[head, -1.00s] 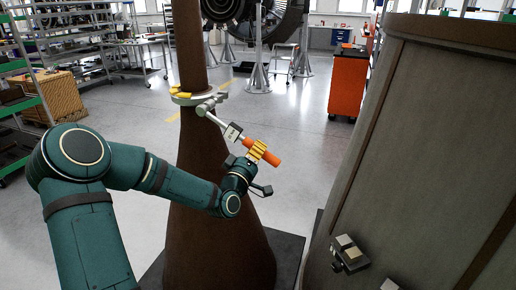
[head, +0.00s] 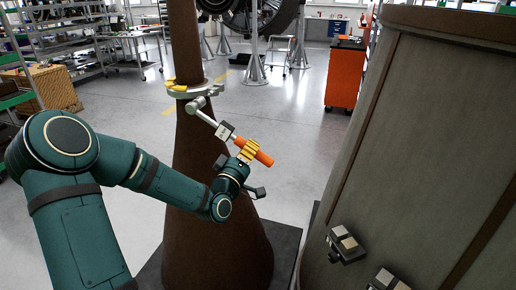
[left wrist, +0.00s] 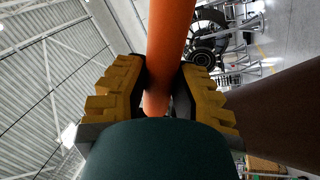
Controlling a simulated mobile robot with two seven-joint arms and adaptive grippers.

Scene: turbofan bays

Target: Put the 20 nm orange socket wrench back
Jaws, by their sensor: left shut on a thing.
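The socket wrench has an orange handle (head: 265,158), a grey shaft with a small label block, and a grey head (head: 196,104). My left gripper (head: 247,151), with yellow ridged fingers, is shut on the orange handle and holds the wrench tilted, head up and to the left. The head shows just in front of the grey ring (head: 205,89) around the brown post; I cannot tell whether they touch. In the left wrist view the orange handle (left wrist: 170,40) runs between both yellow fingers (left wrist: 160,95). My right gripper is not in view.
The brown tapered post (head: 220,220) stands on a dark base behind my left gripper. A large brown panelled body (head: 420,130) fills the right, with small dark brackets with pale blocks (head: 345,244) low on it. An orange cart (head: 345,77) stands farther back. The floor between is clear.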

